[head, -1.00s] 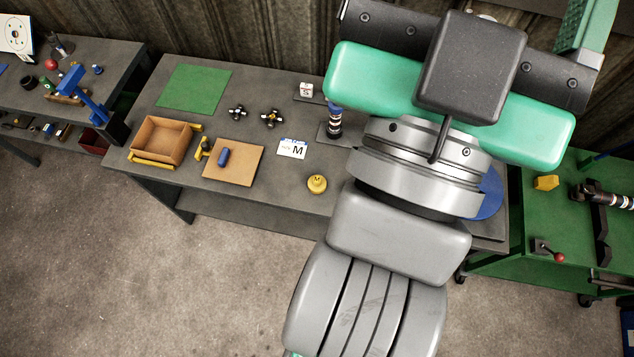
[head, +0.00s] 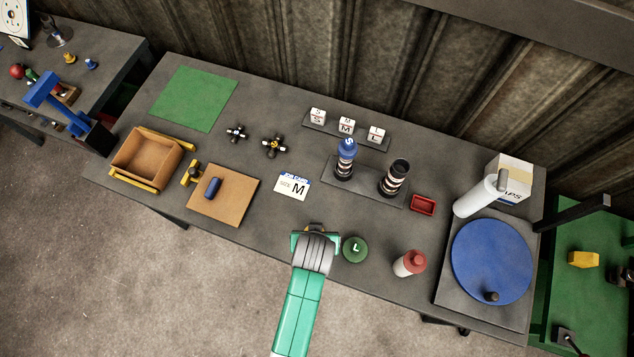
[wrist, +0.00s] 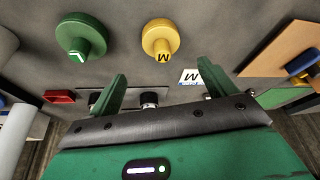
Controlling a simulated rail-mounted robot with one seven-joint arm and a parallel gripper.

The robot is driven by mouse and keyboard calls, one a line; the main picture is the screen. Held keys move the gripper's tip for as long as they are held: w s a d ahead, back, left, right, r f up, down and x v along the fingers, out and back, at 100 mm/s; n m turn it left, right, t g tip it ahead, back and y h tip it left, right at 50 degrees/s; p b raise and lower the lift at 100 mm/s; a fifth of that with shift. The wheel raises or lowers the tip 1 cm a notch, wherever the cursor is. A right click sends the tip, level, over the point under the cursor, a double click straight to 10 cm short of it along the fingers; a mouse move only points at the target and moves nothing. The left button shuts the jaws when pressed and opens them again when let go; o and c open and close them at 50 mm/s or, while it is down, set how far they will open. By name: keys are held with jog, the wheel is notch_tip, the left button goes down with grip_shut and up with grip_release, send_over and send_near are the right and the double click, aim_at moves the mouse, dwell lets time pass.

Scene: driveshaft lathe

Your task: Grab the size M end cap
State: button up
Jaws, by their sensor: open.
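The yellow size M end cap (wrist: 162,40), a round disc with a raised knob marked M, stands on the grey bench in the wrist view. It lies ahead of my gripper (wrist: 162,86), roughly in line with the gap between the two green fingers. My gripper is open and empty, with the cap apart from the fingertips. In the head view my gripper (head: 315,238) is over the bench's front part and hides most or all of the yellow cap. The green size L end cap (head: 355,249) sits just right of it; it also shows in the wrist view (wrist: 80,38).
A SIZE M card (head: 293,187) lies behind my gripper. Further back stand a rack with two striped shafts (head: 365,185) and lettered blocks (head: 346,127). A red-capped bottle (head: 410,263) and blue turntable (head: 492,262) are to the right, a cardboard mat (head: 222,207) to the left.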

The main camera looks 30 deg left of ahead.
jog(key=x, duration=0.7)
jog(key=shift+s+a+f+b, duration=0.1)
jog(key=shift+a+f+b, duration=0.1)
jog(key=shift+f+b, duration=0.1)
jog(key=c, duration=0.9)
